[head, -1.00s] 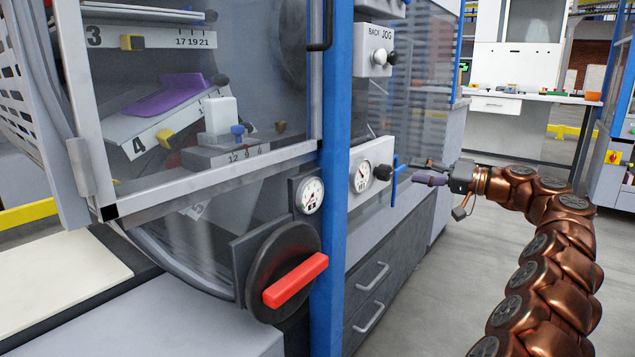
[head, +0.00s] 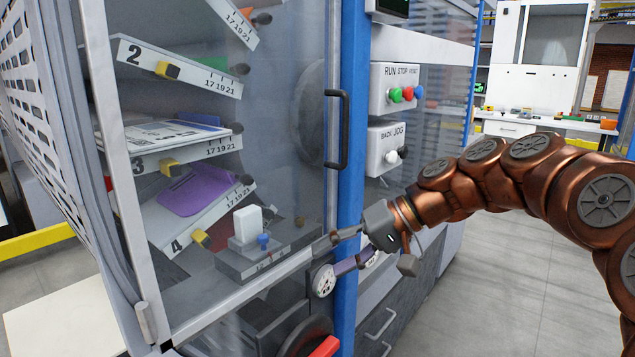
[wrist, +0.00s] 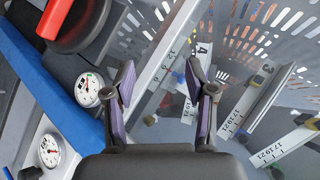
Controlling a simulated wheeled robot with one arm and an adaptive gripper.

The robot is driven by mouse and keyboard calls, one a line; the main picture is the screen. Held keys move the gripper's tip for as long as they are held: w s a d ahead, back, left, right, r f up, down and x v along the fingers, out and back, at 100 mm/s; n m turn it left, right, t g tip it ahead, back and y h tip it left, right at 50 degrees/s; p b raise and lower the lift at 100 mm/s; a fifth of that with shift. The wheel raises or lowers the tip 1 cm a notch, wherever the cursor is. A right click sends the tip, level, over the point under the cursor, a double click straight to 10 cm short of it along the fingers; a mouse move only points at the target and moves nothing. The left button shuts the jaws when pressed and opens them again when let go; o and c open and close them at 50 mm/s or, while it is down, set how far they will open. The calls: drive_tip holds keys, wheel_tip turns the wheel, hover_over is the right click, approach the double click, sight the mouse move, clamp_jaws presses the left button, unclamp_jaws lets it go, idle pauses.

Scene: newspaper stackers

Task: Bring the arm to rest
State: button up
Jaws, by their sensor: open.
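My gripper (head: 340,252) is at the end of my copper arm, in front of the lower right part of the machine's clear door (head: 290,190). Its two fingers are spread apart with nothing between them. In the wrist view my gripper (wrist: 160,85) also shows open, its purple pads apart and the clear door and numbered shelves beyond. Whether a fingertip touches the door frame I cannot tell. The arm is bent and reaches in from the right.
The door has a dark handle (head: 338,130) and stands beside a blue post (head: 352,100). A red-handled rotary switch (wrist: 58,15) and a gauge (head: 324,281) are close to my gripper. Button boxes (head: 397,88) are on the panel above. Open floor (head: 480,280) lies to the right.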

drive_tip(key=s+d+r+g+h+p, duration=0.1)
drive_tip(key=s+h+p, duration=0.2)
drive_tip(key=s+p, duration=0.3)
drive_tip(key=s+d+h+p, duration=0.2)
drive_tip(key=s+p, duration=0.1)
drive_tip(key=s, duration=0.5)
drive_tip(key=s+d+m+g+h+p, duration=0.1)
drive_tip(key=s+d+m+h+p, duration=0.1)
drive_tip(key=s+d+h+p, duration=0.3)
drive_tip(key=shift+s+d+h+p, duration=0.4)
drive_tip(key=shift+s+d+p, duration=2.6)
drive_tip(key=shift+s, duration=2.5)
drive_tip(key=shift+d+b, duration=0.55)
drive_tip(key=shift+b, duration=0.05)
